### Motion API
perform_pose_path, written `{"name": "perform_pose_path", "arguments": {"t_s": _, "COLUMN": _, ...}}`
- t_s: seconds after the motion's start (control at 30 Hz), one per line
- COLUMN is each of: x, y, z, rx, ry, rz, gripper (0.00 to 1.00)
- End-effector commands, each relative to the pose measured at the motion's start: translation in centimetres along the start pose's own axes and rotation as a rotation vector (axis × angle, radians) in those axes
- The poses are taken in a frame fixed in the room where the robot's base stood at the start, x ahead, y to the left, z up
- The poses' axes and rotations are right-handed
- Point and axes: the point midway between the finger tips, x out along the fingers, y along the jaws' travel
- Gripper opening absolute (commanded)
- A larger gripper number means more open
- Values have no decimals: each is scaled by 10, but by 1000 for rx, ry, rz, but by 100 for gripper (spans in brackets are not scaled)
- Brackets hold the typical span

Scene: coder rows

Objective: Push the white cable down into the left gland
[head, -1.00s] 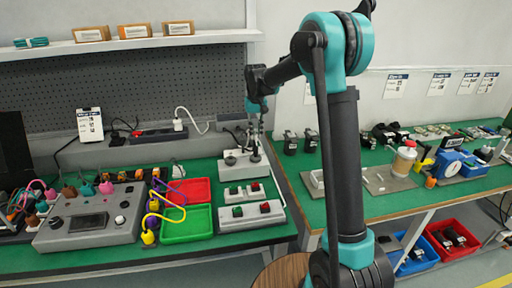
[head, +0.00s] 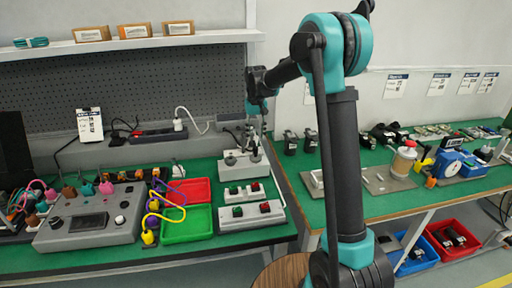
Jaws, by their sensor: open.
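My gripper (head: 251,148) points down over a light grey box (head: 243,166) at the back right of the green left bench. It is open, with its fingers close to the dark fittings on top of the box. At this size I cannot tell the left gland, nor whether the fingers touch anything. A white cable (head: 199,124) runs from a white plug on the black power strip and curves along the pegboard. I cannot tell whether it is the task's cable, and no cable end shows clearly at the box.
Two switch boxes with green and red buttons (head: 251,214) stand in front of the grey box. A red tray (head: 187,190) and a green tray (head: 187,235) lie to its left. A grey control console (head: 88,218) stands further left. A second green bench (head: 400,203) is on the right.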

Motion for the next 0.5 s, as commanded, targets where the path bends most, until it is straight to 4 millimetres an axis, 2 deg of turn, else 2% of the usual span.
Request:
{"name": "perform_pose_path", "arguments": {"t_s": 0.23, "x": -9, "y": 0, "z": 0, "rx": 0, "ry": 0, "rz": 0, "gripper": 41}}
{"name": "perform_pose_path", "arguments": {"t_s": 0.5, "x": -52, "y": 0, "z": 0, "rx": 0, "ry": 0, "rz": 0, "gripper": 41}}
